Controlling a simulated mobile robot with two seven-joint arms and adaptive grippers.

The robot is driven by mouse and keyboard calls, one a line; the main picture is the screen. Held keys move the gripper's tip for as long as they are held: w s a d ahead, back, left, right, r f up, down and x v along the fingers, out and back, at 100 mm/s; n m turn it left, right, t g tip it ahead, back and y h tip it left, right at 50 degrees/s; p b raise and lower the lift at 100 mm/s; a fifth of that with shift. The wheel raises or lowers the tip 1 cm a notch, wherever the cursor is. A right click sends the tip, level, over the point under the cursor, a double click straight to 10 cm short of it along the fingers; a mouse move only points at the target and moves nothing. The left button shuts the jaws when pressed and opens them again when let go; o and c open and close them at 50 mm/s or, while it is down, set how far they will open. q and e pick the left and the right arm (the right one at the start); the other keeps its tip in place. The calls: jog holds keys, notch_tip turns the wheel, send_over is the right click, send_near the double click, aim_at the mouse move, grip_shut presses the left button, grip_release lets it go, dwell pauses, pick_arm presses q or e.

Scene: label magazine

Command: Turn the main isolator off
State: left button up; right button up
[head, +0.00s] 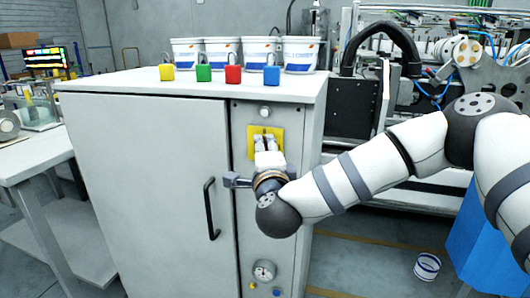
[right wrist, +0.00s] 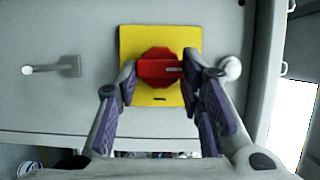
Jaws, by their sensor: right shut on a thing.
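The main isolator is a red knob (right wrist: 160,68) on a yellow plate (right wrist: 160,38) in the right wrist view. A pale pointer mark on the knob points right in that view. The yellow plate also shows in the head view (head: 279,133), on the narrow right-hand panel of the grey cabinet. My right gripper (right wrist: 162,77) has a fingertip on each side of the knob and is shut on it. In the head view my right gripper (head: 265,143) covers the knob. My left gripper is not in view.
The grey cabinet (head: 145,170) has a black door handle (head: 211,208) left of my wrist and a gauge (head: 264,271) below. Several padlocks, among them a red one (head: 233,75), and white tubs (head: 299,55) stand on top. A machine (head: 353,110) stands at right.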

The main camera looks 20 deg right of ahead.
jog(key=shift+r, duration=0.1)
jog(key=o, duration=1.2)
jog(key=shift+c, duration=0.2)
jog(key=v, duration=1.2)
